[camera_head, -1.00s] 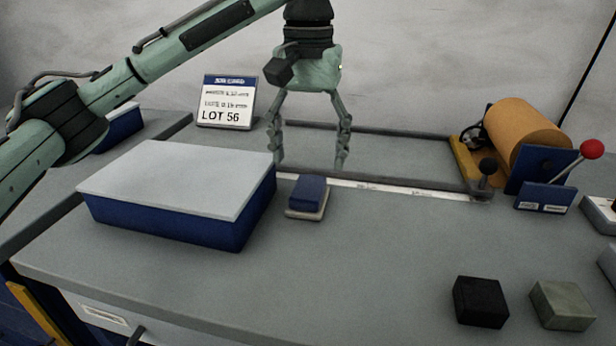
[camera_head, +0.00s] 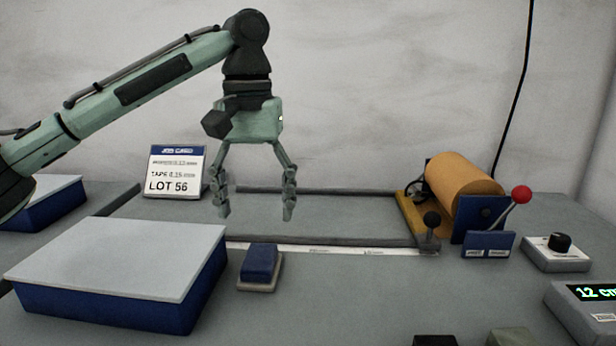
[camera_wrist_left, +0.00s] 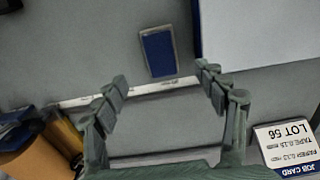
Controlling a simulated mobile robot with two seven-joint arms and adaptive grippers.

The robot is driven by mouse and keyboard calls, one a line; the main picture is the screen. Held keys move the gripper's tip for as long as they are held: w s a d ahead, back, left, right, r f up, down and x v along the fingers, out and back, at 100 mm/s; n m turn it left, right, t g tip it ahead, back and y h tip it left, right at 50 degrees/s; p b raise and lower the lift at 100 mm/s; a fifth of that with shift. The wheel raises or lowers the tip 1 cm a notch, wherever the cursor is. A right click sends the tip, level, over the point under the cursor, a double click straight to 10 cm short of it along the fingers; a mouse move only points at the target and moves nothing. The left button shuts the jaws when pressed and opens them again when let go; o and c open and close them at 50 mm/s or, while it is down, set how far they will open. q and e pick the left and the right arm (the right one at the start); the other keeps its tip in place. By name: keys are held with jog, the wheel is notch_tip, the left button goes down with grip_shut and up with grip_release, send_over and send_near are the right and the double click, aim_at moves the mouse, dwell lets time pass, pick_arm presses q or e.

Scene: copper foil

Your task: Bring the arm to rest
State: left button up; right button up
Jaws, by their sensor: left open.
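My left gripper (camera_head: 255,205) hangs pointing down above the back part of the table, its two fingers apart and nothing between them. It also shows open in the left wrist view (camera_wrist_left: 165,95), over the framed grey area with the blue block beyond its fingertips. My left arm comes in from the left, bent at the wrist above the gripper. My right gripper is in neither view.
A blue box with a pale lid (camera_head: 120,255) stands at left, a blue block on a pale base (camera_head: 259,263) beside it. A job card (camera_head: 174,172) stands behind. A copper foil roll (camera_head: 463,185) with a red-knobbed lever (camera_head: 521,194) and a dial box (camera_head: 556,253) are at right.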

aim_at(258, 258)
pick_arm(q)
notch_tip(258, 258, down, 10)
jog(key=shift+f, duration=0.15)
jog(key=shift+r, duration=2.15)
